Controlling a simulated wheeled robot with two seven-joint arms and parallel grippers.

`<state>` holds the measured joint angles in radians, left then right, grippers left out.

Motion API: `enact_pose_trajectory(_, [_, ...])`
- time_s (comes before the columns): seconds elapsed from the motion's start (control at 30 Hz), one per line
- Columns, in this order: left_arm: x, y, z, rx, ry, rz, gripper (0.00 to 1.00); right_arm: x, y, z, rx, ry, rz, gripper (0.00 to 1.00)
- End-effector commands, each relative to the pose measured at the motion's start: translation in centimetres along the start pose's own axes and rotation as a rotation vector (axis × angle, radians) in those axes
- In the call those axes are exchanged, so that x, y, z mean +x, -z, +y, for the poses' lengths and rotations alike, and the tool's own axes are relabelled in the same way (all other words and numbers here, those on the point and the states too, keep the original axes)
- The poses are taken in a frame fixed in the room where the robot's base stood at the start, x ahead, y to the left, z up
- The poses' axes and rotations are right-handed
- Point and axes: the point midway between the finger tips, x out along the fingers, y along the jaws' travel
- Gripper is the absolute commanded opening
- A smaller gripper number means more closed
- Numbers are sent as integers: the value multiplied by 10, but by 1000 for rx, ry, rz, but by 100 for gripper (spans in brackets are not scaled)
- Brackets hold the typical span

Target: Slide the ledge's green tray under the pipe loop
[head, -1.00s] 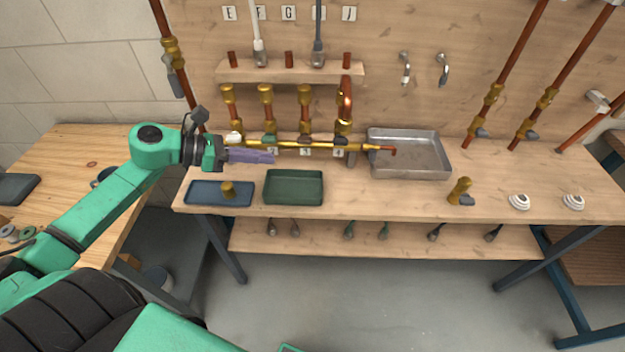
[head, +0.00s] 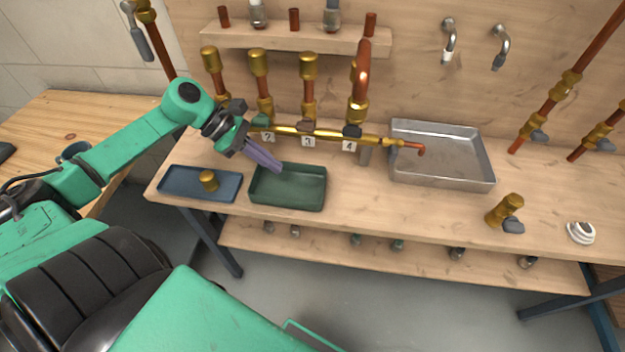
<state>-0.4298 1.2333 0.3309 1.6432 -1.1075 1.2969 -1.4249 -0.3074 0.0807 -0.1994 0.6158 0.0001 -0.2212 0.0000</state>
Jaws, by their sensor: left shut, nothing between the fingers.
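The green tray (head: 262,197) sits on the wooden bench ledge, right of a blue tray, and looks empty. My left gripper (head: 276,168) reaches in from the left, with its purple fingers shut and empty. The fingertips point down at the green tray's back left corner; I cannot tell whether they touch it. A bent copper pipe (head: 363,72) rises from the brass manifold (head: 325,133) behind and to the right of the tray; it may be the pipe loop. My right gripper is out of view.
The blue tray (head: 175,182) holds a brass fitting (head: 208,181). A metal pan (head: 457,183) stands at the back right, below a copper spout (head: 414,148). A brass valve (head: 504,210) and a white fitting (head: 581,232) lie farther right. Bench right of the green tray is clear.

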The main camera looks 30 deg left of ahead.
Motion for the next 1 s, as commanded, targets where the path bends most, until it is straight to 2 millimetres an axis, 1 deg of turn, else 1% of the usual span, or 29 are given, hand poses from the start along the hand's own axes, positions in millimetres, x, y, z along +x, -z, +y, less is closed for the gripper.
enact_pose_trajectory(0.1, [26, 0, 0, 4, -1, 0, 0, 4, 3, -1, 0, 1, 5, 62])
enact_pose_trajectory(0.3, [69, -2, 2, 4, -4, -6, 0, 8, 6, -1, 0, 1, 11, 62])
enact_pose_trajectory(0.4, [80, -17, 1, 4, -4, -7, 0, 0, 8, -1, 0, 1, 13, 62])
enact_pose_trajectory(0.5, [90, -26, 1, 0, -3, -5, 0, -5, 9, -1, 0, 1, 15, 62])
enact_pose_trajectory(0.67, [98, -29, 0, -2, -2, -1, 0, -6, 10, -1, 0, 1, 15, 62])
enact_pose_trajectory(1.0, [98, -26, 0, -3, -1, 0, 0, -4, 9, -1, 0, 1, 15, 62])
